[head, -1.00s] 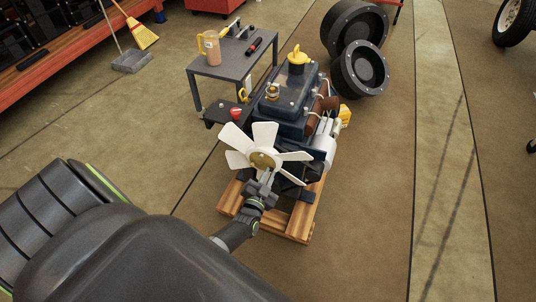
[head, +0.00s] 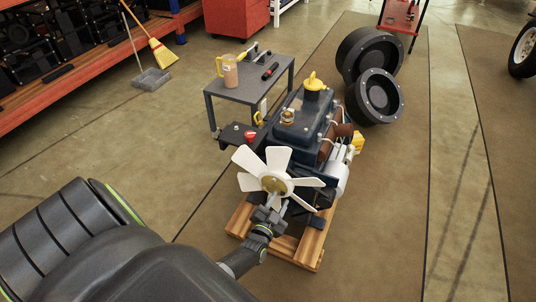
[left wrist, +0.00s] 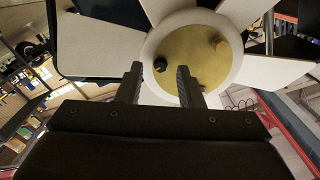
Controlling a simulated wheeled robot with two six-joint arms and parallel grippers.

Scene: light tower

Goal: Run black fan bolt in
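The white fan (head: 249,160) with a brass-coloured hub is on the front of the dark engine (head: 298,128). In the left wrist view the hub (left wrist: 190,45) fills the upper middle. The black fan bolt (left wrist: 160,64) stands out from the hub's left side. Two brass-coloured bolt heads also show on the hub, one (left wrist: 222,46) at the right and one partly behind the right finger. My left gripper (left wrist: 159,72) is open, its fingertips to either side of the black bolt in the picture; contact cannot be told. In the head view my left gripper (head: 266,210) is just before the hub.
The engine sits on a wooden pallet (head: 308,254). Behind it stands a grey table (head: 251,94) with a tan jug (head: 230,72) and tools. Black wheel-like rings (head: 376,97) lie at the back right.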

